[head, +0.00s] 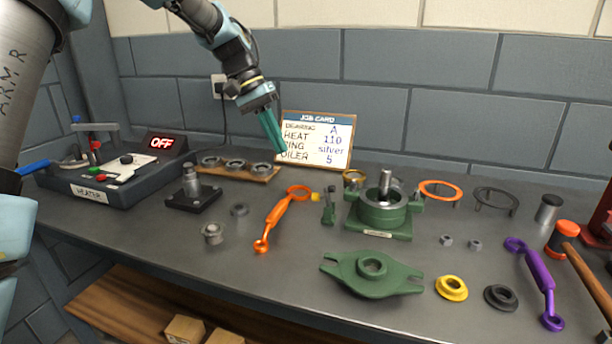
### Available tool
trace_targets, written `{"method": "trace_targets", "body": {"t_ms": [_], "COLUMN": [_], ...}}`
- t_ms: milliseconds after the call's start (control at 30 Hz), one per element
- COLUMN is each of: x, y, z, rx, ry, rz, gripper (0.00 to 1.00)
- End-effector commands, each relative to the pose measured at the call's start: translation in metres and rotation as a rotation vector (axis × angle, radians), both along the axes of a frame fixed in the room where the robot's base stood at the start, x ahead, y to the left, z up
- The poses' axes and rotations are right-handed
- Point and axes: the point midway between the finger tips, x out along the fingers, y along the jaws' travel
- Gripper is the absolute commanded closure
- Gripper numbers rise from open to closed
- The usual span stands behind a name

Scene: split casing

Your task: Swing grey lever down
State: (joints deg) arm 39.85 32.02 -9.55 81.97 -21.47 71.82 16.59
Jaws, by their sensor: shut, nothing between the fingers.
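The dark heater box (110,185) stands at the left of the bench, with a front label reading HEATER and a lit display (161,143) reading OFF. A grey lever-like bar (92,127) lies about level above the box's back left, next to upright posts. Its pivot is too small to make out. My gripper (280,151) has teal fingers pointing down and right. It is shut and empty, in the air in front of the job card, well to the right of the heater and apart from the bar.
A wooden rack of bearings (237,173) and a black stand (193,192) are right of the heater. The job card (316,139) stands behind. An orange wrench (281,217), green casing (384,213) and green cover (371,274) occupy the bench middle.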

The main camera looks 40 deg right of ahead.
Motion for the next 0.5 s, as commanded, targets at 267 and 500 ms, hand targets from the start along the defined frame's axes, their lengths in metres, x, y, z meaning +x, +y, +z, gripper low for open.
{"method": "trace_targets", "body": {"t_ms": [267,500], "x": [-0.0016,-0.0050], "y": [-0.0027,-0.0042], "z": [0.0010,-0.0068], "rx": [-0.002,0.000], "ry": [0.003,0.005], "rz": [-0.008,-0.007], "gripper": [1.00,1.00]}}
